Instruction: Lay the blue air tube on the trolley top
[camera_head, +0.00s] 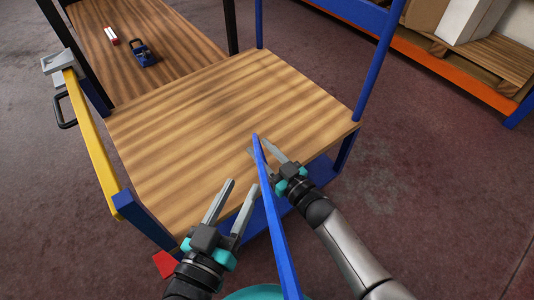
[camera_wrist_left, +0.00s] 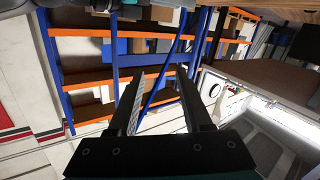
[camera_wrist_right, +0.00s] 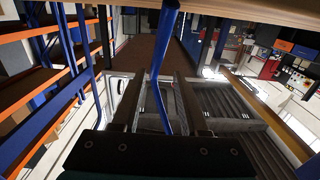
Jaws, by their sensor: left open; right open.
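The blue air tube (camera_head: 275,225) is a long straight blue bar in the head view. Its far end is over the front edge of the wooden trolley top (camera_head: 210,110), and it runs down past the bottom of the picture. My right gripper (camera_head: 258,149) is open, with its fingers on either side of the tube near that far end. The right wrist view shows the tube (camera_wrist_right: 159,70) passing between the open fingers. My left gripper (camera_head: 242,186) is open and empty, left of the tube at the trolley's front edge. I cannot tell whether the tube touches the top.
Blue posts (camera_head: 376,65) rise at the trolley's corners, and a yellow bar (camera_head: 92,145) runs along its left side. A wooden table (camera_head: 165,50) behind holds a dark blue item (camera_head: 144,55) and a red-and-white item (camera_head: 111,36). The trolley top is clear.

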